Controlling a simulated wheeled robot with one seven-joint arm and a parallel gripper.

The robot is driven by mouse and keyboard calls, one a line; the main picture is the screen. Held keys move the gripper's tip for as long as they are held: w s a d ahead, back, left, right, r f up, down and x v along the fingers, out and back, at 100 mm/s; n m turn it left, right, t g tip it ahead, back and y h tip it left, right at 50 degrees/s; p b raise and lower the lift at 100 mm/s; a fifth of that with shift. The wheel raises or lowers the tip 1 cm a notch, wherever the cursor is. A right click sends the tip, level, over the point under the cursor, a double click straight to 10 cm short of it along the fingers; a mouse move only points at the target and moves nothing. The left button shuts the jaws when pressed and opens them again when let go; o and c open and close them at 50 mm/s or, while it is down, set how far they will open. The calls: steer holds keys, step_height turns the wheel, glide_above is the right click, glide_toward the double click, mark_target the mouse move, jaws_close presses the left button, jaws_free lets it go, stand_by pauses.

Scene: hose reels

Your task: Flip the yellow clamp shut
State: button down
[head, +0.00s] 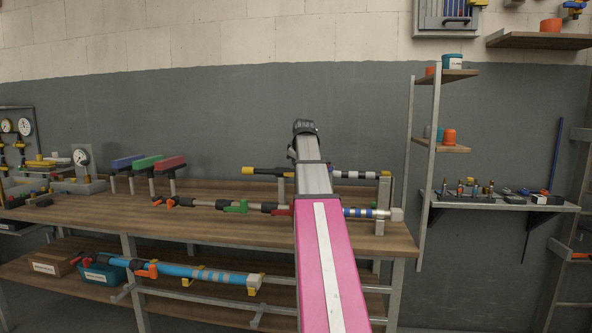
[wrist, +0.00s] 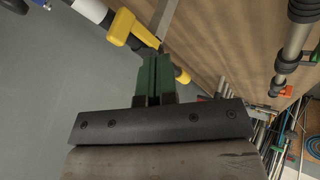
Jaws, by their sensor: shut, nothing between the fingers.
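In the wrist view, my gripper (wrist: 154,78) has dark green fingers pressed together, with nothing between them. A yellow clamp part (wrist: 122,27) lies just beyond the fingertips, at the end of a white tube section (wrist: 92,9). Its yellow arm runs behind the fingertips, and another yellow piece (wrist: 182,76) shows just right of them. I cannot tell whether the fingers touch the yellow. Part of the clamp is hidden behind the fingers. In the head view, my pink and grey arm covers the middle of the bench and my gripper does not show.
The wooden bench (head: 90,222) carries several hoses and pipes. A grey pipe (wrist: 292,48) with dark fittings lies right of my gripper in the wrist view. A lower shelf holds a blue hose (head: 205,275). Wall shelves (head: 478,203) stand at the right.

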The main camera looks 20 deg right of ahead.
steer(key=shift+d+v, duration=0.2)
steer(key=shift+v, duration=1.15)
steer(key=shift+d+v, duration=0.2)
steer(key=shift+v, duration=1.1)
